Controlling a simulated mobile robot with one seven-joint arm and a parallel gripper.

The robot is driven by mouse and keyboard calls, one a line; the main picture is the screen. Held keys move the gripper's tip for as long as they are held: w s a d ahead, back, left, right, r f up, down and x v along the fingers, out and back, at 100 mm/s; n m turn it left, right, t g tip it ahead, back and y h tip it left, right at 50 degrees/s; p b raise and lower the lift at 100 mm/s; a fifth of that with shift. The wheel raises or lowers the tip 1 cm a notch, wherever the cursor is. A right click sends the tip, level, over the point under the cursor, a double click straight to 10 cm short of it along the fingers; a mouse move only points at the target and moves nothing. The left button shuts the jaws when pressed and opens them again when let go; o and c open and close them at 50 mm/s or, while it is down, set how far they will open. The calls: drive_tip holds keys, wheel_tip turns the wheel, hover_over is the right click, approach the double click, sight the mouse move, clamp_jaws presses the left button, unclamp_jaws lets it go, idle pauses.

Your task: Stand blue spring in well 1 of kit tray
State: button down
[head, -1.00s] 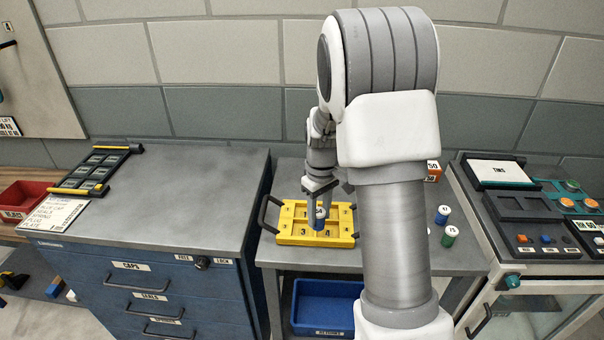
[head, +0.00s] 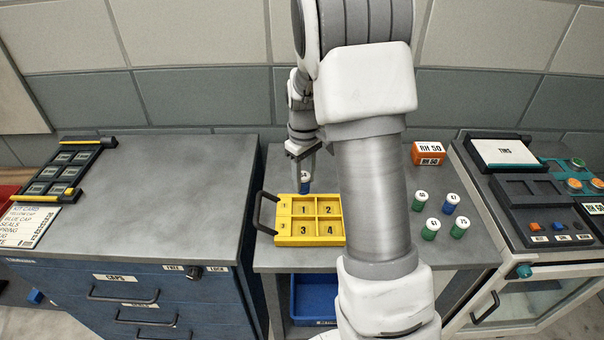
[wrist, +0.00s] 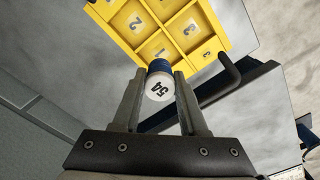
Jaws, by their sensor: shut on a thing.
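The yellow kit tray (head: 318,240) lies on the middle bench, its wells numbered 1 to 4. Well 1 (head: 299,209) is the back left one and looks empty; it also shows in the wrist view (wrist: 156,50). My gripper (head: 304,174) is at the tray's back edge, behind well 1. It is shut on a blue cylinder, the blue spring (head: 305,187), whose white end reads 54 in the wrist view (wrist: 159,88). The spring looks upright and outside the well. Its height above the bench is hard to tell.
An orange box (head: 428,153) is at the back. The tray's black handle (head: 262,212) sticks out left. A blue bin (head: 315,298) sits below. The left cabinet top (head: 170,200) is largely clear.

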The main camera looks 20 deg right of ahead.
sight(304, 191)
drive_tip(key=shift+f+b, duration=1.65)
drive_tip(key=shift+f, duration=0.85)
drive_tip(key=shift+f+b, duration=0.45)
drive_tip(key=shift+f, duration=0.2)
drive_tip(key=shift+c, duration=1.8)
unclamp_jaws()
drive_tip(key=shift+c, duration=0.2)
drive_tip(key=c, duration=0.3)
drive_tip(key=shift+r, duration=0.25)
